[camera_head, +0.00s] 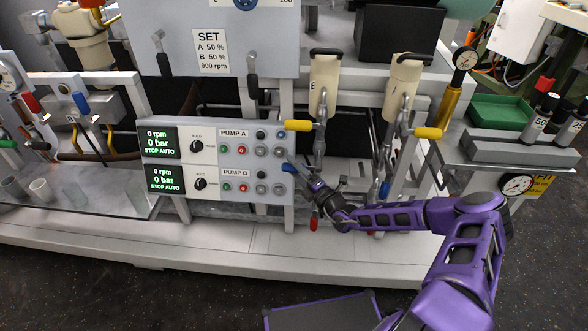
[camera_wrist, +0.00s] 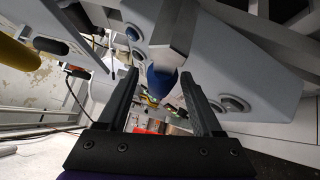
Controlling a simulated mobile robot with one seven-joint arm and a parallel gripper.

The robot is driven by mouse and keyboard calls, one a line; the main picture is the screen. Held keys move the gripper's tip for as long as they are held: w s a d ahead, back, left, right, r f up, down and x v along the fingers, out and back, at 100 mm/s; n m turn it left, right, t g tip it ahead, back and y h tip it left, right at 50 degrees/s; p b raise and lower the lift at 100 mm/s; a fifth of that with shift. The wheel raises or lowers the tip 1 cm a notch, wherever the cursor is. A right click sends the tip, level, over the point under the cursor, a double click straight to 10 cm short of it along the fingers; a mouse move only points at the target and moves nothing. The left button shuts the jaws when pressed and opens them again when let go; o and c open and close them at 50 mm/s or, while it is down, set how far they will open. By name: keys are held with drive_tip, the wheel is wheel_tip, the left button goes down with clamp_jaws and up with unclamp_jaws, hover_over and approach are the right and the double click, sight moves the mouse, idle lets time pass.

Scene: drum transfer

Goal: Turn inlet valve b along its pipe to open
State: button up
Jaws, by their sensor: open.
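A valve lever with a blue grip (camera_head: 289,167) sticks out at the right edge of the pump panel. In the wrist view its blue end (camera_wrist: 162,82) and flat grey bar (camera_wrist: 178,30) show between my fingers, with visible room on both sides. My gripper (camera_head: 304,177) is open close to this lever; it also shows in the wrist view (camera_wrist: 160,76). Another blue lever (camera_head: 385,189) hangs further right, behind my arm. I cannot read a label that tells which one is inlet valve b. The lever's valve body and pipe are partly hidden.
The pump control panel (camera_head: 215,162) with its buttons stands close at the left of my gripper. Yellow levers (camera_head: 298,125) (camera_head: 428,133) sit above, and a red lever (camera_head: 313,223) hangs below. A green tray (camera_head: 502,111) is at the far right.

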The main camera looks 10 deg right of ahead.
clamp_jaws()
idle(0.4)
idle(1.1)
